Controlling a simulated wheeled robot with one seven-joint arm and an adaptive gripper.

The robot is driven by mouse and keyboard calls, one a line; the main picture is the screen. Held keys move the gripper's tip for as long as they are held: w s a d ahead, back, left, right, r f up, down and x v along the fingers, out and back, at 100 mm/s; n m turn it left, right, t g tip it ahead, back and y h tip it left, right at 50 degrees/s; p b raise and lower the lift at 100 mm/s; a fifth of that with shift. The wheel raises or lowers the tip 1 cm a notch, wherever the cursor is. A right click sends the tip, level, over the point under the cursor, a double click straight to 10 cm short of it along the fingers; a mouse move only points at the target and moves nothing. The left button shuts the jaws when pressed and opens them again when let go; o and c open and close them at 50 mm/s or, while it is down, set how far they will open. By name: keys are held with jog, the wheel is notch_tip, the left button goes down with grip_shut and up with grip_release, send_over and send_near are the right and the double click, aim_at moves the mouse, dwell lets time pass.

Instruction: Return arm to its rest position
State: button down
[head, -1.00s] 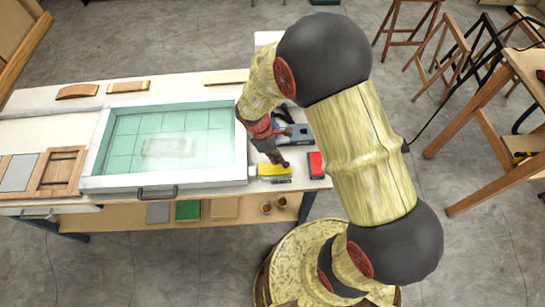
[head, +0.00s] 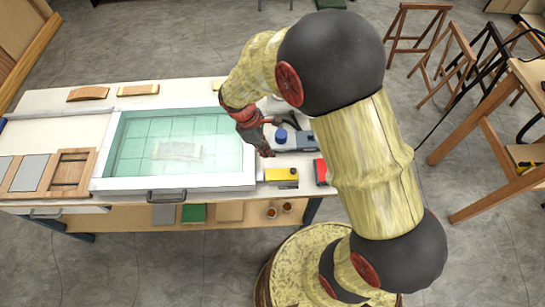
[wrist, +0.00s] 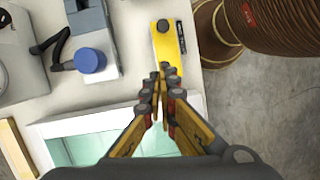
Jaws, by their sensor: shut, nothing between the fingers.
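My arm reaches from its base at the lower right over the right end of the workbench (head: 30,101) in the head view. My gripper (head: 267,153) hangs above the bench between the glass-topped tray and the tools. In the wrist view my gripper (wrist: 164,70) has its fingertips together with nothing between them. I cannot tell the exact height of the fingertips above the bench.
Beside my gripper are a grey device with a blue knob (wrist: 89,60) and a red block (head: 320,172). The tray with a teal inside (head: 222,183) is to the left. Stools (head: 408,30) and a wooden table (head: 478,150) stand on the right. Floor between is clear.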

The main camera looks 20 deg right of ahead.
jog(key=shift+v, duration=1.1)
jog(key=shift+d, duration=0.1)
jog(key=s+d+r+m+t+y+b, duration=0.2)
jog(key=s+r+m+t+b, duration=0.5)
jog(key=s+r+m, duration=0.5)
jog(key=s+r+y, duration=0.1)
jog(key=s+r, duration=0.3)
jog(key=r, duration=0.2)
jog(key=shift+s+m, duration=0.2)
jog(key=shift+m, duration=0.1)
